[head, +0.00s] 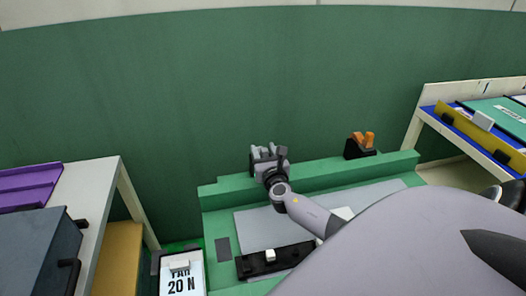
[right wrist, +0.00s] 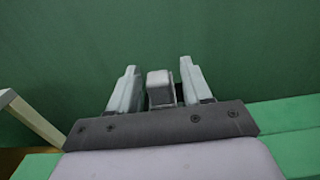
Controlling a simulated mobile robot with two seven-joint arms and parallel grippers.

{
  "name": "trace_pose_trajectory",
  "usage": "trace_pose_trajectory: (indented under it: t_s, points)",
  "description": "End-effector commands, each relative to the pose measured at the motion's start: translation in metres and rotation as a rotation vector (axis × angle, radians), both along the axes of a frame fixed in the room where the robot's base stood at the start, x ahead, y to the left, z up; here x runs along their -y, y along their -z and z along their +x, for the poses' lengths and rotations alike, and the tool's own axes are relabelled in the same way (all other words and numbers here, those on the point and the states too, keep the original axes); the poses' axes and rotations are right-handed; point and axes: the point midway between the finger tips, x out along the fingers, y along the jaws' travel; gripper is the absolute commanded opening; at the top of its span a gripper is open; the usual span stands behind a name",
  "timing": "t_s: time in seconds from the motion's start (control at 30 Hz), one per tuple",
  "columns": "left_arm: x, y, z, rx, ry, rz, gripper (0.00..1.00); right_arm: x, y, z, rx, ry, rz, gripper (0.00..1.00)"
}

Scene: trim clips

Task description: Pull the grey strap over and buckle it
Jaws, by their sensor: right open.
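My right gripper (head: 268,154) is open above the back ledge of the green bench. In the right wrist view its two fingers (right wrist: 160,90) stand on either side of a light grey block (right wrist: 160,84), with a gap on each side. I cannot tell if this block belongs to the grey strap. A black bar (head: 285,259) with a small white block (head: 270,255) lies at the bench's front; I cannot tell if it is the buckle. No strap shows clearly, and my arm hides part of the bench. My left gripper is not in view.
The green bench (head: 215,222) carries a flat grey panel (head: 262,230). A black holder with orange parts (head: 360,145) stands on its back ledge, right of my gripper. A "20 N" box (head: 182,278) is at front left. Shelves flank both sides; a green wall (head: 200,90) stands behind.

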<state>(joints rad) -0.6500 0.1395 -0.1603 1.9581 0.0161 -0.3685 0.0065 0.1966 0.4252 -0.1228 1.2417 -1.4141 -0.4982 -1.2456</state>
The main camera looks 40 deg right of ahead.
Motion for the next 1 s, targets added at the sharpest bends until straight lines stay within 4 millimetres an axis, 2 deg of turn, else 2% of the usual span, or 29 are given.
trace_pose_trajectory:
  t_s: [0.13, 0.43, 0.47, 0.6, 1.0]
  points:
    - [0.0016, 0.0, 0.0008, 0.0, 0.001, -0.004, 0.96, 0.0044, 0.0, 0.0082, 0.0, 0.0, 0.0, 0.49]
    - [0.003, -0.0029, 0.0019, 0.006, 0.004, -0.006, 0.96, 0.0055, -0.0001, 0.0096, -0.001, 0.0, 0.0, 0.49]
    - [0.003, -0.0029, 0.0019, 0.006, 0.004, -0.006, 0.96, 0.0055, -0.0001, 0.0096, -0.001, 0.0, 0.0, 0.46]
    - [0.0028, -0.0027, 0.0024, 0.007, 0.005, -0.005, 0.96, 0.0054, -0.0001, 0.0096, -0.001, 0.0, 0.0, 0.0]
    - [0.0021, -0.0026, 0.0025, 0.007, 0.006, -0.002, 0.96, 0.0032, -0.0004, 0.0061, -0.001, -0.001, 0.0, 0.0]
